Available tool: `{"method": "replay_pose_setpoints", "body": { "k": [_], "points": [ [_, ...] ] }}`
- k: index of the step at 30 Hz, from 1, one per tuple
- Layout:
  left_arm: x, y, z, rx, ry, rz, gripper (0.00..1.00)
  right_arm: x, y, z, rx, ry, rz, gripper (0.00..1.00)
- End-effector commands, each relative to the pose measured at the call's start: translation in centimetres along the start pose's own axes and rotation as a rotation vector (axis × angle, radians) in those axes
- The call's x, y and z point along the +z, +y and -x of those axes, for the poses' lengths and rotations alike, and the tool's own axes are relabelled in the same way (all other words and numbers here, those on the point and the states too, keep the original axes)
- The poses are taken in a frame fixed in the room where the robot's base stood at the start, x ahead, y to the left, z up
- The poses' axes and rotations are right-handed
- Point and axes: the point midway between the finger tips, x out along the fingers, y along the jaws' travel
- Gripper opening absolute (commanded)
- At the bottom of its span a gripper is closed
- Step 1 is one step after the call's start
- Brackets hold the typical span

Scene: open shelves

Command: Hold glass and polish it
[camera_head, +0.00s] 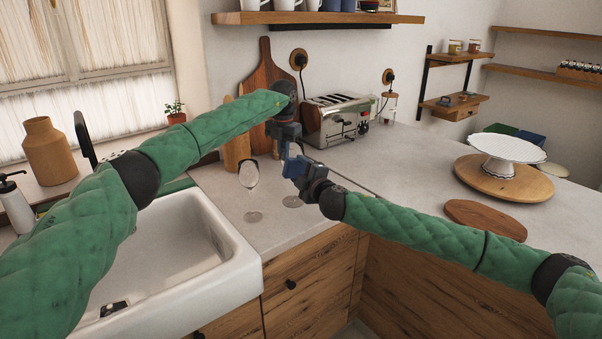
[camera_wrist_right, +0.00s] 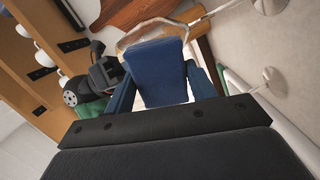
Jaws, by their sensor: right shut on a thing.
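A clear stemmed glass (camera_head: 248,175) stands upright on the counter right of the sink. A second round glass foot (camera_head: 292,201) rests beside it, its upper part hidden by my grippers. My right gripper (camera_head: 293,167) is just above that foot. In the right wrist view, its blue fingers (camera_wrist_right: 162,95) are shut on a blue block-like thing (camera_wrist_right: 160,72), maybe a cloth or sponge. A glass bowl (camera_wrist_right: 190,15) shows beyond it; contact is unclear. My dark left gripper (camera_head: 284,140) is close above the right one. Its fingertips are unclear.
The white sink (camera_head: 230,262) lies left of the glasses. A toaster (camera_head: 340,120) and cutting boards (camera_head: 266,75) stand behind. A white cake stand (camera_head: 507,150) on a round wooden board (camera_head: 505,182) and another board (camera_head: 485,217) are at right. The counter between is clear.

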Motion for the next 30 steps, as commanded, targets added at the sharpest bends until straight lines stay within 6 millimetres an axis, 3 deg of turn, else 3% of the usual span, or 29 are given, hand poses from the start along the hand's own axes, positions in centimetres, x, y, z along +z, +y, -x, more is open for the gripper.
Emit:
{"method": "replay_pose_setpoints", "body": {
  "k": [23,30],
  "points": [
    [0.0,0.0,0.0,0.0,0.0,0.0,0.0,0.1,0.0,-1.1,0.0,0.0,-0.001,0.34],
    [0.0,0.0,0.0,0.0,0.0,0.0,0.0,1.1,0.3,-1.0,0.0,-0.001,0.0,0.34]
  ]
}}
